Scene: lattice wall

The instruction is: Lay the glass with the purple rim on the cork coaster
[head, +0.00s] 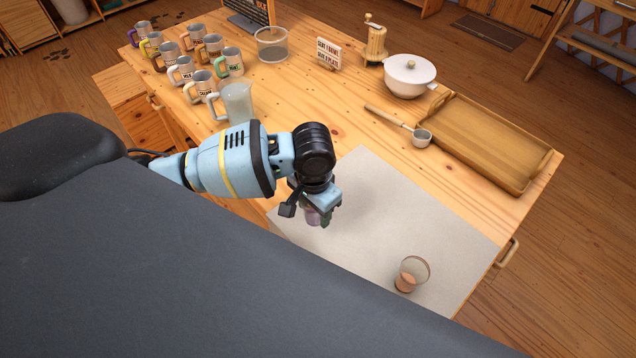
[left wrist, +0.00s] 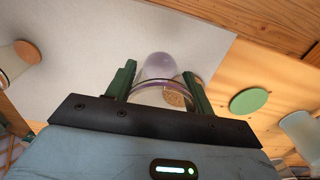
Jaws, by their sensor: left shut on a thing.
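My left gripper (head: 316,208) is above the pale mat, near its left edge, and is shut on a clear, purple-tinted glass (head: 313,217). In the left wrist view the glass (left wrist: 159,65) sits between the two green fingers of the left gripper (left wrist: 160,78). A speckled, cork-coloured patch (left wrist: 175,98) shows through or behind the glass; it may be the cork coaster, mostly hidden. My right gripper is not in view.
Another clear glass (head: 416,267) is at the mat's front right, with an orange-brown disc (head: 405,283) at its base. A green disc (left wrist: 249,101) lies on bare wood. Several mugs (head: 182,69), a pitcher (head: 238,103), a ladle (head: 420,137), a pot (head: 409,77) and a wooden tray (head: 447,110) stand farther back.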

